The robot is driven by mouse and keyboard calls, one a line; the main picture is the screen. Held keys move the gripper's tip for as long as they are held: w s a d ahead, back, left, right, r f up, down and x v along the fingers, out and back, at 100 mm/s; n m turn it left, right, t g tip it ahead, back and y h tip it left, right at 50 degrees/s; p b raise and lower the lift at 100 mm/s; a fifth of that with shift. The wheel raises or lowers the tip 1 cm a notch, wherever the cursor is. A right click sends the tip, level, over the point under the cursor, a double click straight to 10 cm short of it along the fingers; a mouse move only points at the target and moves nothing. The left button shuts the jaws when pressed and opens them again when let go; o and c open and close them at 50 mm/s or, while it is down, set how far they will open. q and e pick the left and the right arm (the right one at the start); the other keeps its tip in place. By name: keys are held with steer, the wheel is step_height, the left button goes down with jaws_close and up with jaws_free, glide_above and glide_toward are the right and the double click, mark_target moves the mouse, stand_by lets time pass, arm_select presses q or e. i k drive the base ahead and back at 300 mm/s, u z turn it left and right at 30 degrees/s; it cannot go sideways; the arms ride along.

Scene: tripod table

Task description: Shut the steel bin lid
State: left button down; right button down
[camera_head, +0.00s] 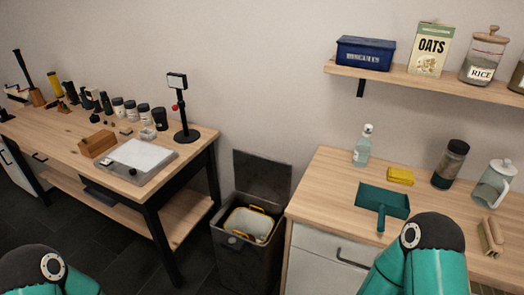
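The dark steel bin (247,262) stands on the floor between the left table and the right counter. Its lid (262,176) is open, standing up at the back of the bin near the wall. A light liner or bucket with yellow parts (250,224) shows inside the bin. Parts of my two teal arms with dark joints show at the bottom left and bottom right. Neither gripper is in view.
The right counter (330,192) beside the bin holds a teal dustpan (384,199), a yellow sponge (400,176), a clear bottle (362,146), a dark jar and a brush. The left table (205,136) carries a tray and several jars. Dark floor shows left of the bin.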

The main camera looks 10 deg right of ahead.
mark_target(260, 176)
steer(key=z, duration=0.1)
steer(key=i, duration=0.9)
steer(key=u, duration=0.7)
